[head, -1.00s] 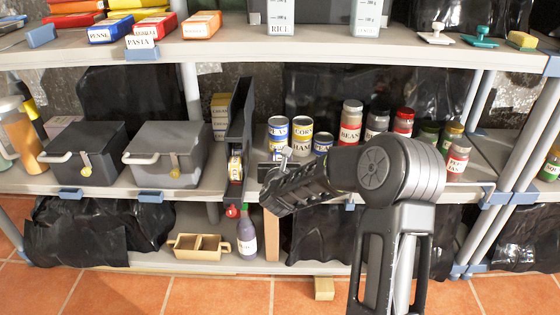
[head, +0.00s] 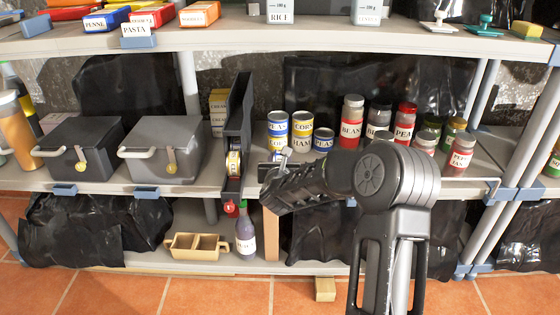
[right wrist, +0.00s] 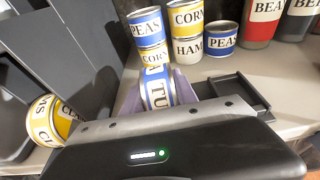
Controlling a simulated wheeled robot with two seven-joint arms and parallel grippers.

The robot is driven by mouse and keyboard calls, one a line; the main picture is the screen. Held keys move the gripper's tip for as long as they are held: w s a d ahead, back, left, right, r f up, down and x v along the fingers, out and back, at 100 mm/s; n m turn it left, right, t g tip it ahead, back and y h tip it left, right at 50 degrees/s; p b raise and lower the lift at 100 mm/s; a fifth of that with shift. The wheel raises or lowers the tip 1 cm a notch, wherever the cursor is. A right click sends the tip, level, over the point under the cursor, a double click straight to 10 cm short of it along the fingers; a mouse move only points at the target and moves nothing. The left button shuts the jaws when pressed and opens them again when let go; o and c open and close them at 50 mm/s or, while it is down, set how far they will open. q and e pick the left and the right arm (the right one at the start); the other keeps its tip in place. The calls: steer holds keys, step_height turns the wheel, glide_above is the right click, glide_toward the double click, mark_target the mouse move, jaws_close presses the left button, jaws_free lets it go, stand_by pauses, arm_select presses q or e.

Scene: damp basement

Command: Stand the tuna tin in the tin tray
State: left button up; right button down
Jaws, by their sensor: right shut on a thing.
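In the head view the right gripper (head: 276,165) is at the front of the middle shelf, before the standing tins. My left gripper is not in view.
Stacked pea (head: 277,120), corn (head: 302,122) and ham tins stand behind the gripper, with a short pea tin (head: 323,139) beside them. A tall dark holder (head: 238,115) with a tin lying in it is close on the left. Jars (head: 351,120) stand right.

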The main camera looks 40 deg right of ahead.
steer(key=shift+r, duration=0.1)
steer(key=c, duration=0.9)
jaws_free()
steer(key=p+v, duration=0.1)
steer(key=v, duration=0.6)
steer(key=shift+s+a+p, duration=0.25)
steer(key=shift+s+p, duration=0.05)
steer(key=shift+p, duration=0.1)
steer(key=shift+s, duration=0.1)
